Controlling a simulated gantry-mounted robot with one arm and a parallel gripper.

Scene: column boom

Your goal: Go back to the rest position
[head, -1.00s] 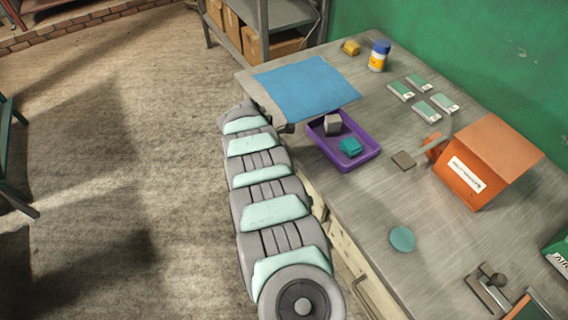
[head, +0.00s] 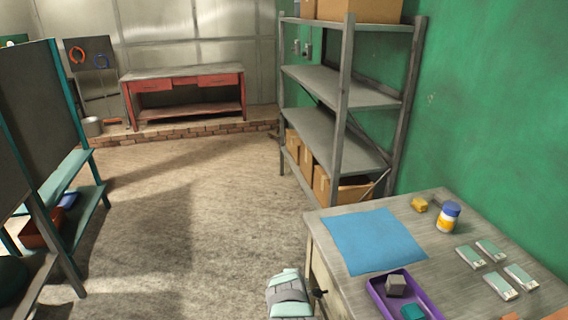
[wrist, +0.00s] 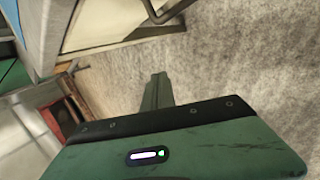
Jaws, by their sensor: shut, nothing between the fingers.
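My gripper (wrist: 158,80) is shut and empty in the wrist view, its fingers together over bare concrete floor. Part of the bench side shows near it at the upper left. In the head view my arm comes up at the bottom edge, left of the bench, and a small dark part of its end (head: 318,292) shows beside the bench edge. Most of the arm is out of frame.
The metal bench (head: 327,228) carries a blue mat (head: 372,240), a purple tray (head: 376,293) holding a grey block (head: 396,285) and a teal block (head: 412,312), and a blue-capped bottle (head: 448,218). Shelving (head: 341,120) stands behind. Floor left of the bench is clear.

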